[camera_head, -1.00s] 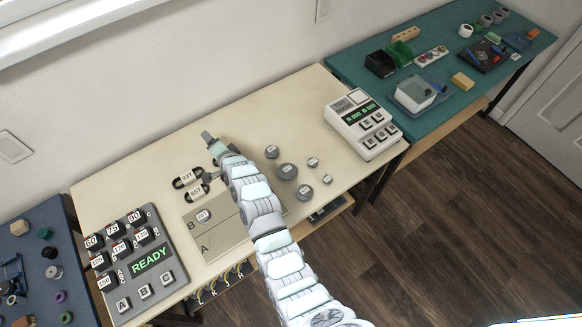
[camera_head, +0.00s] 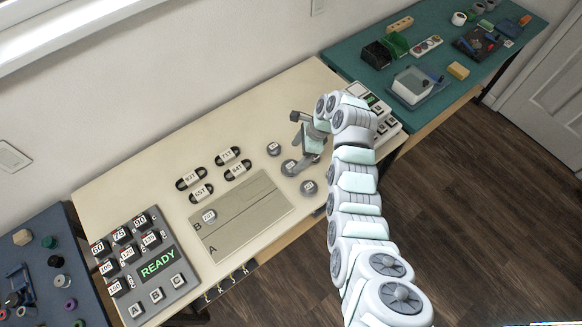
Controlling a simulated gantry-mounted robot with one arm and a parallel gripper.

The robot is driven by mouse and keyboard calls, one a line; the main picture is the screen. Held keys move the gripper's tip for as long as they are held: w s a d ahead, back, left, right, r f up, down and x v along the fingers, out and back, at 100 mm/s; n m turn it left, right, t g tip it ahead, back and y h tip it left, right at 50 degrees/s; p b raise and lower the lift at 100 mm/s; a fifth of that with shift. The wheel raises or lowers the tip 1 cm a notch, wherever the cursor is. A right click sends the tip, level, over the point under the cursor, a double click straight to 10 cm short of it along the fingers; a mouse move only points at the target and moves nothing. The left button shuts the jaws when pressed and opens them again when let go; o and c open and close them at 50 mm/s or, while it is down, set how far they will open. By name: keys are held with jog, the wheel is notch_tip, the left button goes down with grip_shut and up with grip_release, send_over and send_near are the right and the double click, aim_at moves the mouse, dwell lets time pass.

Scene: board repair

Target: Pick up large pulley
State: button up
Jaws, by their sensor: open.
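Several round grey pulleys with white labels lie on the cream table. The large pulley (camera_head: 288,168) is partly covered by my gripper. A smaller pulley (camera_head: 273,149) lies behind it, and another pulley (camera_head: 309,187) lies in front and to the right. One more small pulley (camera_head: 208,215) sits on the board (camera_head: 252,215) near the letter B. My gripper (camera_head: 301,165) is open and points down right at the large pulley. I cannot tell whether its fingers touch it.
Several black belts (camera_head: 200,193) with white tags lie left of the pulleys. A button panel (camera_head: 160,264) reading READY stands at the front left. A grey device (camera_head: 386,124) at the table's right end is partly behind my arm. The table's back left is clear.

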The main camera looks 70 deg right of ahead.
aim_at(290, 165)
jog(key=shift+x, duration=1.25)
jog(key=x, duration=0.3)
jog(key=shift+s+a+f+p, duration=0.15)
jog(key=shift+s+f+p, duration=0.05)
jog(key=shift+s+p, duration=0.15)
jog(key=shift+x, duration=0.9)
jog(key=shift+w, duration=0.1)
jog(key=shift+c, duration=0.2)
jog(key=c, duration=1.4)
jog(key=shift+r, duration=0.2)
